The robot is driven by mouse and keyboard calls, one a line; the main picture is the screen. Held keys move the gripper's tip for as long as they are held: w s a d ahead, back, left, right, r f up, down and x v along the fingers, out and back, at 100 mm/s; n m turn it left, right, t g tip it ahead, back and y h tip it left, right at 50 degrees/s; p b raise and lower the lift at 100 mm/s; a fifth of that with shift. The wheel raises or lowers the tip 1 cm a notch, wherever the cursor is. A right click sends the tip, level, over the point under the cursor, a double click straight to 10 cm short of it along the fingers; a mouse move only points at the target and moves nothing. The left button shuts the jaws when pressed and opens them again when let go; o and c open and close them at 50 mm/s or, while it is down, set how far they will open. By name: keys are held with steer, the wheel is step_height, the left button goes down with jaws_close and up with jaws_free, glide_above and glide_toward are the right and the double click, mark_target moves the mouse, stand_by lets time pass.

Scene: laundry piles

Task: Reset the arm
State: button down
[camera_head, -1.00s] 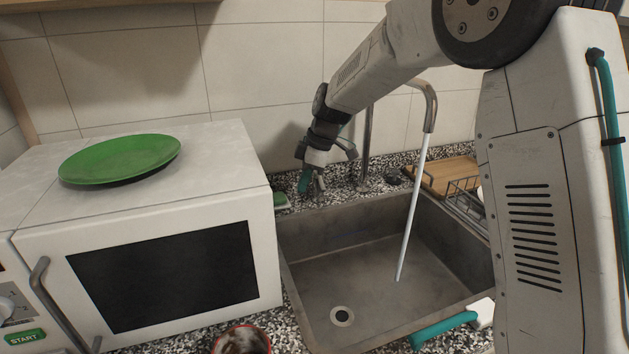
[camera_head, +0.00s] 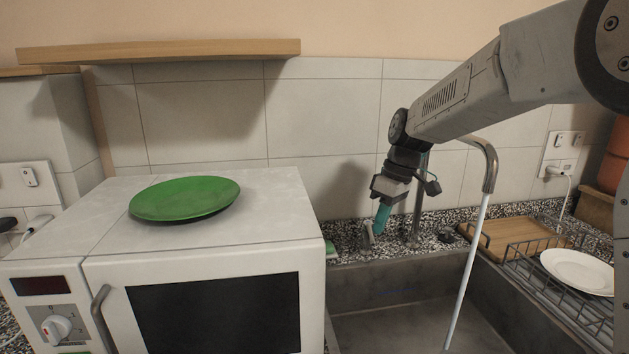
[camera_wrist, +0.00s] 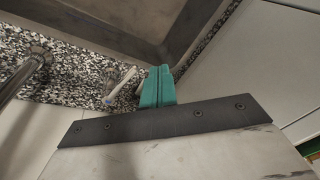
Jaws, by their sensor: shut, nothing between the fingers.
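My gripper (camera_head: 382,218) hangs from my arm at the back left of the sink, in front of the tiled wall and to the left of the tap. Its teal fingers are together and empty, pointing down. In the wrist view the closed teal fingers (camera_wrist: 158,87) show above the dark plate of my wrist, with the sink edge and speckled counter beyond. My arm reaches in from the upper right, above the sink.
The tap (camera_head: 488,165) runs a stream of water into the grey sink (camera_head: 400,285). A white microwave (camera_head: 110,262) with a green plate (camera_head: 185,198) on top stands left. A wire rack (camera_head: 535,290) with a white plate (camera_head: 578,271) is right. A shelf (camera_head: 160,50) juts out above.

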steer(key=s+d+m+h, duration=0.1)
steer(key=s+d+m, duration=0.2)
steer(key=s, duration=0.9)
steer(key=s+d+r+m+t+h, duration=0.1)
steer(key=s+d+m, duration=0.3)
steer(key=s, duration=0.7)
steer(key=s+d+m+h, duration=0.1)
steer(key=s+d+m, duration=0.2)
steer(key=s, duration=0.9)
steer(key=shift+s+d+r+t, duration=0.25)
steer(key=shift+s+r+t, duration=0.05)
steer(key=c, duration=1.7)
jaws_free()
steer(key=shift+r, duration=0.25)
steer(key=shift+c, duration=0.2)
